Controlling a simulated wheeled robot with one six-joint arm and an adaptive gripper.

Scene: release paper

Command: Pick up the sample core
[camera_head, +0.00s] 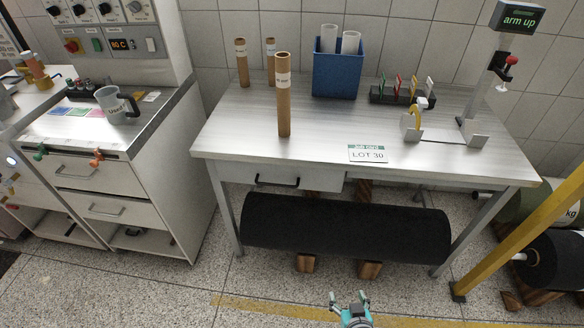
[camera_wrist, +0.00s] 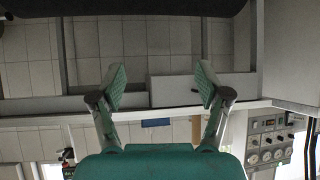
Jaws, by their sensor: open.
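Three brown cardboard cores with white labels stand upright on the metal table (camera_head: 230,143). One core (camera_head: 284,105) stands nearer the front. The other two are further back, one at the left (camera_head: 242,65) and one beside it (camera_head: 271,60). The label writing is too small to read, so I cannot tell which is the sample core. My gripper (camera_head: 349,297) is at the bottom of the head view, in front of and below the table, apart from the cores. In the wrist view my gripper (camera_wrist: 160,86) has its two fingers spread, with nothing between them.
A blue bin (camera_head: 338,75) with white tubes stands at the table's back. A lot card (camera_head: 367,153), a small rack (camera_head: 403,92) and a stand with a screen (camera_head: 519,17) are also on it. A black roll (camera_head: 345,230) lies below. A yellow rail (camera_head: 520,235) is at right.

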